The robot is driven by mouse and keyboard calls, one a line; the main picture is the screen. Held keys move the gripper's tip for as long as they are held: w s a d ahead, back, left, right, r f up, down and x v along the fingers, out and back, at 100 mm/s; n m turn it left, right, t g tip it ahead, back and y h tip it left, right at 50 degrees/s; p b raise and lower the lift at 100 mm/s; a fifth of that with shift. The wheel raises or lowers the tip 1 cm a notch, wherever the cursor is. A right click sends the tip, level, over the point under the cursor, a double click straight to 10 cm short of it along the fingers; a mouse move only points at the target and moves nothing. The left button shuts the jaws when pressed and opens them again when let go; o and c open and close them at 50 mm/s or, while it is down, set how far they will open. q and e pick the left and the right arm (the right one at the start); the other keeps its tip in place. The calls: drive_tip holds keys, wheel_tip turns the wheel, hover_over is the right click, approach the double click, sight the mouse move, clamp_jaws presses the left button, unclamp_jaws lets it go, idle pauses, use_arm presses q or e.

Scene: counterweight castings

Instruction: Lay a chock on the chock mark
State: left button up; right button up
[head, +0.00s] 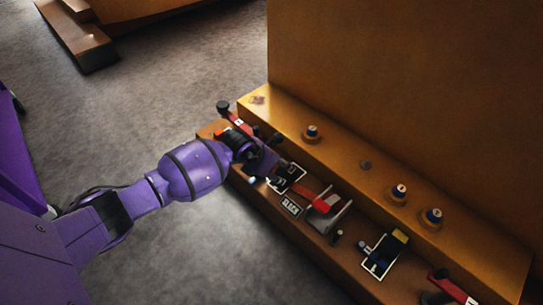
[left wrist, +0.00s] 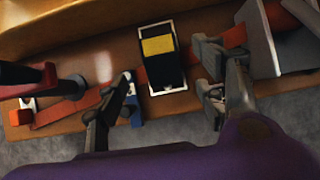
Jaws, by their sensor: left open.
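In the left wrist view a black chock with a yellow band (left wrist: 158,46) lies inside a white-outlined mark (left wrist: 170,91) on the orange ledge. My left gripper (left wrist: 166,80) is open, its fingers apart to either side of the chock's near end, with nothing held. In the head view this gripper (head: 272,167) is over the ledge beside a white-outlined mark (head: 303,181), partly hiding it. A second black-and-yellow block (head: 396,242) sits at another white-outlined mark (head: 379,276) further right. My right gripper is not in view.
A red lever with a black knob (head: 223,107) stands left of my gripper. A red part with grey plates (head: 325,203) stands to its right, by a lettered label (head: 291,206). Several buttons (head: 312,132) line the upper step below a tall orange wall (head: 400,80). Another red lever (head: 450,287) is lower right.

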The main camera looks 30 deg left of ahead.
use_arm(q)
drive_tip(key=p+v, duration=0.1)
drive_tip(key=v, duration=0.2)
drive_tip(key=shift+s+a+r, duration=0.1)
drive_tip(key=shift+s+r, duration=0.15)
drive_tip(key=shift+r, duration=0.05)
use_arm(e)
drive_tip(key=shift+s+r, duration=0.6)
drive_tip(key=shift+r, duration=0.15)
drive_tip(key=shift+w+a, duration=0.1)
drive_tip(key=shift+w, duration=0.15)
